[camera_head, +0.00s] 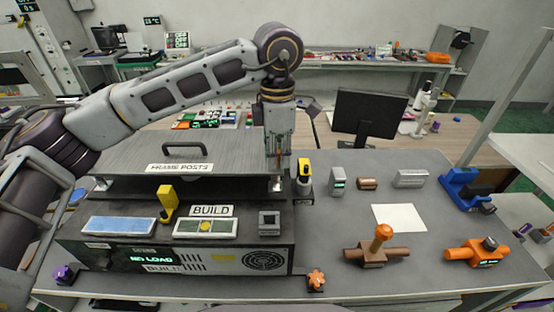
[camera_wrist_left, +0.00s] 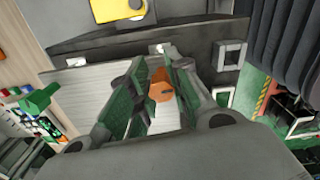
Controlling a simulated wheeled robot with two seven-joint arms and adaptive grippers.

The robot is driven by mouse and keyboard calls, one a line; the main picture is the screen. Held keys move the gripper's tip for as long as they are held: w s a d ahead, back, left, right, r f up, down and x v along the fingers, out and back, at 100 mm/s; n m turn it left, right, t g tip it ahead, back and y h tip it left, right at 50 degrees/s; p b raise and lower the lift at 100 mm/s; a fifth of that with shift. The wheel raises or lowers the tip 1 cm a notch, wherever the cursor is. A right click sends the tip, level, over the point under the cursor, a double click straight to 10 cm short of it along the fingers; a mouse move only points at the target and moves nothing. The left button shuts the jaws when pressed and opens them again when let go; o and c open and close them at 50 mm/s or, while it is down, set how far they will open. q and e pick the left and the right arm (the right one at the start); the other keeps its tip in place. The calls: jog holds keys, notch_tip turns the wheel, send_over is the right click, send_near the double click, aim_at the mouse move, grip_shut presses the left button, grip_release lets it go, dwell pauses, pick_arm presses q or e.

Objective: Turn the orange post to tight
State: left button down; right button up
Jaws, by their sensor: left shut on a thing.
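My left gripper (camera_head: 278,172) points straight down at the right end of the grey raised plate (camera_head: 140,150) labelled FRAME POSTS. In the left wrist view, the orange post (camera_wrist_left: 161,84) sits between the fingers of my left gripper (camera_wrist_left: 158,92), which are shut on it. The fingers and wrist hide the post in the head view, so its turn angle and any tight mark cannot be read. My right gripper is in neither view.
A yellow-topped black clamp (camera_head: 304,176) stands close to the right of my left gripper. A yellow lever (camera_head: 167,202) and a BUILD panel (camera_head: 206,227) are in front. An orange-knobbed valve (camera_head: 381,240) and white sheet (camera_head: 399,217) lie right on the bench.

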pick_arm(q)
jog(key=shift+m+b, duration=0.35)
jog(key=shift+m, duration=0.35)
jog(key=shift+r, duration=0.1)
jog(key=shift+m, duration=0.3)
jog(key=c, duration=1.3)
grip_release()
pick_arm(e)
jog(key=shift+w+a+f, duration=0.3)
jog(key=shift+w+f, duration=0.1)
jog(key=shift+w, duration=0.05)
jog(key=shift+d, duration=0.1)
